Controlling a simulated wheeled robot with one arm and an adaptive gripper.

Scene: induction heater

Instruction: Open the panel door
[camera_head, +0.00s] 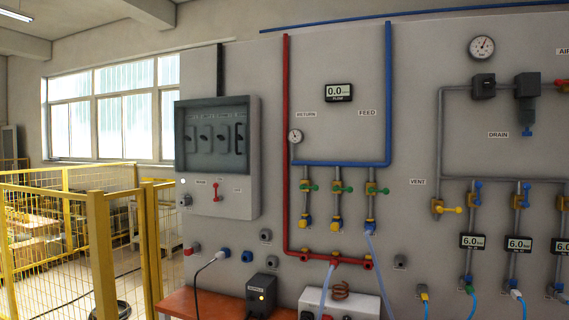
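A grey electrical panel box (232,206) is mounted on the wall at the left of the head view. Its upper part has a dark, see-through panel door (213,162), which looks closed. Several black switches show in a row behind or on it. A dark upright handle (239,138) is near the door's right edge. A red lever (214,191) and small labels are on the box face below the door. My gripper is not in view, so its state and its distance from the door are not shown.
A yellow mesh fence (102,250) stands at the left. An orange-brown bench (180,302) is below the panel, with a black box (262,287) and cables on it. Red and blue pipes (286,130) with valves run right of the panel. The space directly before the panel door looks clear.

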